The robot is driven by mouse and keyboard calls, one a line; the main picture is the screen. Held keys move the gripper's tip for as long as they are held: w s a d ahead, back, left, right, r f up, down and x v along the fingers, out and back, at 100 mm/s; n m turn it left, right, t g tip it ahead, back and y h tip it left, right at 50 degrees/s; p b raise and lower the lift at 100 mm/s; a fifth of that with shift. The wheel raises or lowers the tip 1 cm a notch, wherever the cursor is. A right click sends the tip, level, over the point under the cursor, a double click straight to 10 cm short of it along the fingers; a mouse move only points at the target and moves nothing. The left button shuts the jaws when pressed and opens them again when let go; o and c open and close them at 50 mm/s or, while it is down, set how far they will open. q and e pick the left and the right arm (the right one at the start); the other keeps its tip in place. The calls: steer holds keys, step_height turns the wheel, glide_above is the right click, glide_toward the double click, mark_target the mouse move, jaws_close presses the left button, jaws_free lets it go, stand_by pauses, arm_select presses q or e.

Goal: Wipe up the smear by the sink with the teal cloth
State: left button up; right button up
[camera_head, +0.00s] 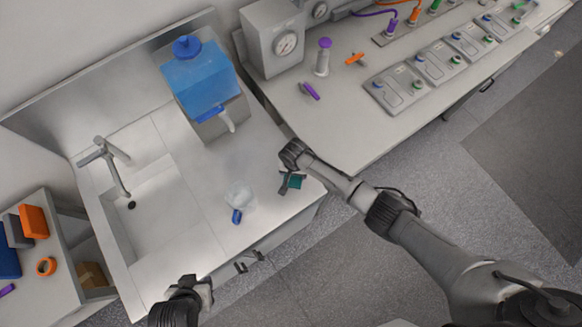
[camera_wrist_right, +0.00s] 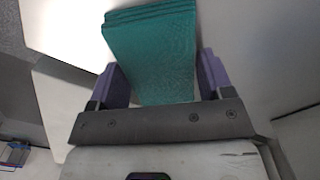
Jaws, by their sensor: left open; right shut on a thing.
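The teal cloth (camera_head: 294,181) shows between the fingers of my right gripper (camera_head: 288,178), low over the right end of the sink counter. In the right wrist view the cloth (camera_wrist_right: 152,55) is folded in layers, and my right gripper (camera_wrist_right: 157,82) is shut on it between purple fingertips. I cannot tell whether the cloth touches the counter. The sink (camera_head: 155,215) lies at the left of the counter. I cannot clearly make out the smear. My left gripper (camera_head: 203,287) is open and empty at the counter's front edge.
A faucet (camera_head: 108,160) rises behind the sink. A bench with battery stations (camera_head: 394,92) is at right.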

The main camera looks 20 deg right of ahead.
mark_target(272, 193)
steer(key=shift+w+d, duration=0.2)
steer(key=shift+d, duration=0.5)
steer(key=shift+w+d, duration=0.2)
steer(key=shift+d, duration=0.45)
steer(key=shift+s+d+p, duration=0.1)
steer(key=shift+s+p, duration=0.1)
steer(key=shift+p, duration=0.4)
steer(key=shift+s+f, duration=0.1)
steer(key=shift+s, duration=0.25)
steer(key=shift+s+a+p, duration=0.25)
steer(key=shift+a+p, duration=0.15)
steer(key=shift+a, duration=0.4)
steer(key=shift+s+a+p, duration=0.25)
steer(key=shift+a+p, duration=0.1)
steer(key=shift+a, duration=0.4)
steer(key=shift+s+a+p, duration=0.25)
steer(key=shift+a, duration=0.45)
steer(key=shift+s+a+p, duration=0.2)
steer(key=shift+a, duration=0.5)
steer(key=shift+s+a, duration=0.1)
steer(key=shift+a, duration=0.45)
steer(key=shift+s+a, duration=0.2)
steer(key=shift+a, duration=0.4)
steer(key=shift+s+a, duration=0.15)
steer(key=shift+a, duration=0.4)
steer(key=shift+s+a, duration=0.25)
steer(key=shift+a, duration=0.55)
steer(key=shift+s+a, duration=0.25)
steer(key=shift+a, duration=0.55)
steer(key=shift+d, duration=0.1)
